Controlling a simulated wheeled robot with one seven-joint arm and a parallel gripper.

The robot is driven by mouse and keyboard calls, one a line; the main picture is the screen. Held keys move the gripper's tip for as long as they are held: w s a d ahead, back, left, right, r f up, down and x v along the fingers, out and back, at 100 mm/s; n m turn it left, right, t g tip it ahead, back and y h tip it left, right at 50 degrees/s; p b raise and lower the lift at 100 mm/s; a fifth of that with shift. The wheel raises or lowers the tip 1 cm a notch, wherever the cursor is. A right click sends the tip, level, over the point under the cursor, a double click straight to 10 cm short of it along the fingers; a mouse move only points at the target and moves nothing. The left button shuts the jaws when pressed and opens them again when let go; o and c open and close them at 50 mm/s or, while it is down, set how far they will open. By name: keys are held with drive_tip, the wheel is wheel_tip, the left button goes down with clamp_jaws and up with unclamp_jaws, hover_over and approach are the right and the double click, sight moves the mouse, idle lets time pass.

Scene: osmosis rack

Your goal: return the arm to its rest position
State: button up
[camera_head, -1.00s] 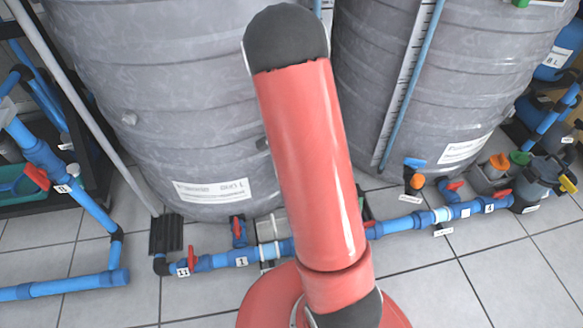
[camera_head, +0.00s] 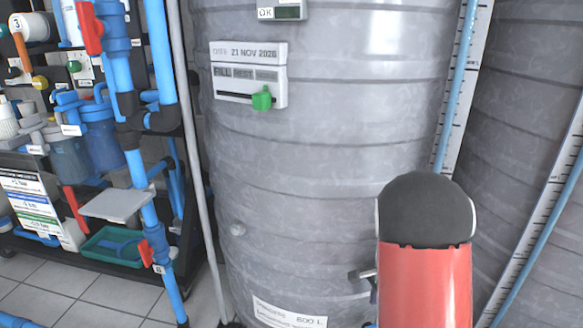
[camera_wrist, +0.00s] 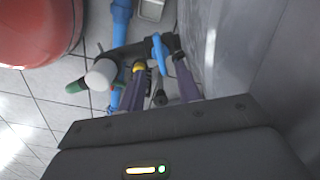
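My gripper (camera_wrist: 160,75) shows in the camera_wrist view as two dark purple fingers reaching up from the black wrist housing. The fingers stand apart, and I see nothing clearly held between them. Beyond the fingertips is a dark pipe fitting with a blue handle (camera_wrist: 158,52), a yellow ring and a white cap (camera_wrist: 100,75); I cannot tell how far off it is. In the camera_head view, my red arm link with its dark rounded end (camera_head: 425,210) stands at the lower right, in front of the grey tank (camera_head: 320,170). My gripper is outside that view.
A second grey tank (camera_head: 515,130) stands at the right. A rack with blue pipes (camera_head: 115,60), red valve handles and a green tray (camera_head: 112,245) is at the left. A thin grey pole (camera_head: 190,150) rises between rack and tank. Tiled floor (camera_head: 90,305) shows at the lower left.

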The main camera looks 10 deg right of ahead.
drive_tip(key=s+a+r+n+t+p, duration=0.1)
drive_tip(key=s+a+r+n, duration=0.2)
drive_tip(key=r, duration=0.7)
drive_tip(key=s+a+r+n+t+p, duration=0.2)
drive_tip(key=s+a+r+n, duration=0.2)
drive_tip(key=s+r+n, duration=0.2)
drive_tip(key=s+a+r+n+t+p, duration=0.1)
drive_tip(key=s+a+r+n, duration=0.4)
drive_tip(key=s+r, duration=0.6)
drive_tip(key=shift+a+r+n+t+p, duration=0.3)
drive_tip(key=shift+n+t+p, duration=0.05)
drive_tip(key=shift+n+t, duration=0.35)
